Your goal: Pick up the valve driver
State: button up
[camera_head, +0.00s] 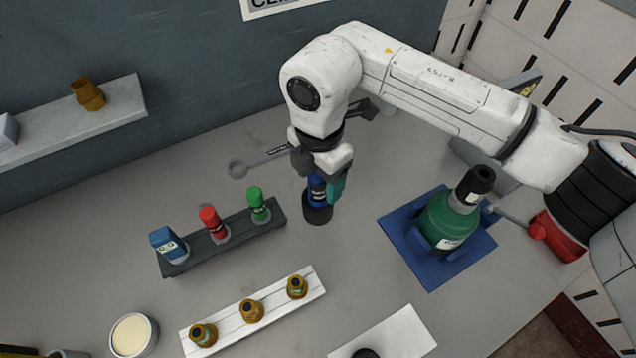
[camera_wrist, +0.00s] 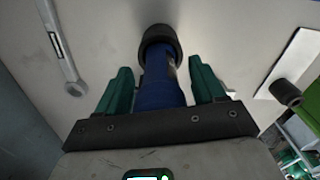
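The valve driver, as I take it, is a blue-handled tool (camera_head: 318,188) with a wide black end, pointing down at the middle of the grey table. It also shows in the wrist view (camera_wrist: 160,75), between the two green fingers. My gripper (camera_head: 325,190) points down around it, with a finger on each side; it also fills the lower wrist view (camera_wrist: 160,88). Narrow gaps show between the fingers and the blue handle, so the gripper looks open. I cannot tell whether the black end touches the table.
A wrench (camera_head: 262,158) lies behind my gripper. A dark rack (camera_head: 192,262) holds blue, red and green-capped items to the left. A white rack (camera_head: 275,304) with brass fittings is in front. A green bottle (camera_head: 446,222) stands in a blue holder (camera_head: 482,246) to the right.

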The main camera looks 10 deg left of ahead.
grip_shut()
dwell(0.4)
jog(key=shift+r, duration=0.1)
